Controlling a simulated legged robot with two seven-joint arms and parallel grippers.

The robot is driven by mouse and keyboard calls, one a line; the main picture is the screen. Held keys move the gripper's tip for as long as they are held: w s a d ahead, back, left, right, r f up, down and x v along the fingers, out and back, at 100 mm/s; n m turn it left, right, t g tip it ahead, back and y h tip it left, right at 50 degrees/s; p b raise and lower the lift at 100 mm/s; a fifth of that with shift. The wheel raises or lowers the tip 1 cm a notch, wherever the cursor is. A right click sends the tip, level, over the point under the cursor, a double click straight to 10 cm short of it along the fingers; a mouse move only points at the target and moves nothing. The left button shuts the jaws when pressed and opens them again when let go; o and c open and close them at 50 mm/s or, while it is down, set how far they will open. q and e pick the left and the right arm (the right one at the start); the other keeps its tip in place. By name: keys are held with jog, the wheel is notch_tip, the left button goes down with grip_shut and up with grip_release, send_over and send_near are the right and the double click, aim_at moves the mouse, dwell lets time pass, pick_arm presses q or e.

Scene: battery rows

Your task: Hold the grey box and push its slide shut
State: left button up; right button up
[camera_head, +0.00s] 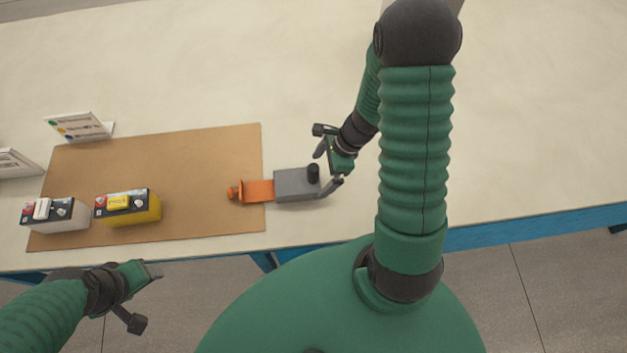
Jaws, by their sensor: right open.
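The grey box (292,186) lies on the table at the right edge of the brown mat, with a black knob on its top near its right end. Its orange slide (258,190) sticks out to the left over the mat and ends in a round orange knob. My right gripper (328,160) is at the box's right end with its fingers apart; one finger reaches down close to the box's right side. I cannot tell whether it touches. My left gripper (148,296) is off the table's front edge at lower left, empty, with its fingers apart.
The brown mat (190,165) holds a white battery (68,222) and a yellow battery (140,214) at its front left. A sign card (78,127) stands at its back left, another card (14,165) at the far left. The table (250,60) is clear behind and to the right.

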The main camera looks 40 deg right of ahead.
aim_at(319, 179)
jog(key=f, duration=0.3)
jog(key=f+b, duration=0.1)
jog(key=f, duration=0.1)
jog(key=shift+w+f, duration=0.1)
jog(key=shift+w, duration=0.3)
jog(key=shift+a+f, duration=0.1)
jog(key=shift+a, duration=0.1)
jog(key=shift+w+a, duration=0.1)
jog(key=shift+a, duration=0.7)
jog(key=shift+c, duration=2)
jog(key=shift+d, duration=0.6)
jog(key=c, duration=0.7)
jog(key=shift+a, duration=0.1)
jog(key=c, duration=0.5)
jog(key=shift+a, duration=0.15)
jog(key=shift+c, duration=1.1)
pick_arm(q)
jog(key=shift+d+f, duration=0.35)
jog(key=shift+f, duration=0.4)
pick_arm(e)
jog(key=shift+a, duration=0.1)
